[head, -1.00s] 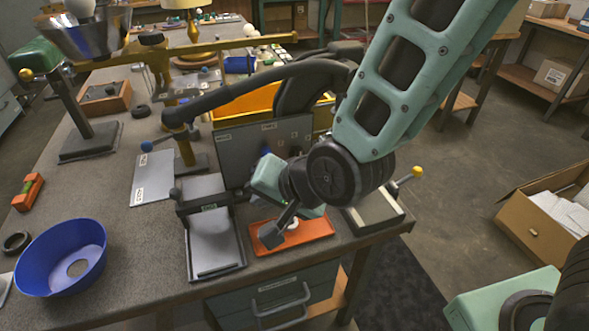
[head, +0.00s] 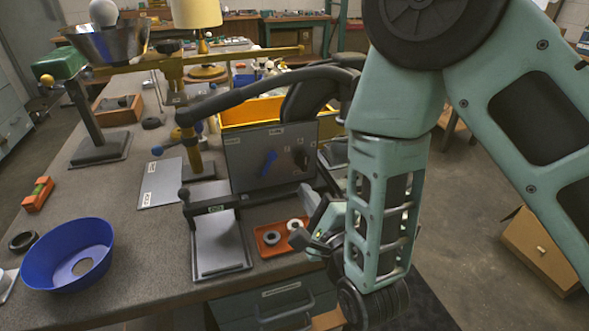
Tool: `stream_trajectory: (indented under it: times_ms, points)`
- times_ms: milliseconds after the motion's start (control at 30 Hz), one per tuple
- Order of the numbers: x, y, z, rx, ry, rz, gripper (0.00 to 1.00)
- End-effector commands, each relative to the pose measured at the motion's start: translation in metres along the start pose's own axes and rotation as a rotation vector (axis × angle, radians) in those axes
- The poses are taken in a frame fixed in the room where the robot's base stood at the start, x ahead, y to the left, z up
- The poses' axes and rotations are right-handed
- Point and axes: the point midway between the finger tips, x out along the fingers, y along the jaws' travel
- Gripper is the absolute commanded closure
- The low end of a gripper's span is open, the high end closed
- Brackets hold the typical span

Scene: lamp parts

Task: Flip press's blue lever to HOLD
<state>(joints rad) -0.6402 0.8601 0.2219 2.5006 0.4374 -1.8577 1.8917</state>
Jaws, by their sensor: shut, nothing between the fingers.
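The press's grey upright panel (head: 250,150) stands on the bench in the head view. Its blue lever (head: 269,162) is on the panel's face, tilted with its upper end to the right. The small white labels on the panel are too small to read, so I cannot tell which one says HOLD. A black knob (head: 300,158) sits to the right of the lever. My gripper (head: 303,240) is shut and empty, below and to the right of the lever, apart from it, over the right end of an orange tray.
The orange tray (head: 262,249) holds round parts below the panel. The press's long black handle (head: 250,92) crosses above the panel. A grey plate (head: 218,245) lies left of the tray. A blue bowl (head: 66,256) stands at the front left.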

Motion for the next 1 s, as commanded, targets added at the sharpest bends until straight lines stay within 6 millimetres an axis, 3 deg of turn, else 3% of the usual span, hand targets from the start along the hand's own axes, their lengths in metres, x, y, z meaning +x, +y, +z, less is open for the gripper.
stream_trajectory:
  times_ms: [433, 800, 1000]
  points:
    - [0.008, -0.002, 0.001, 0.002, 0.001, -0.004, 1.0]
    - [0.07, -0.003, 0.001, 0.0, 0.0, -0.004, 1.0]
    - [0.093, -0.002, 0.0, 0.0, 0.001, -0.003, 1.0]
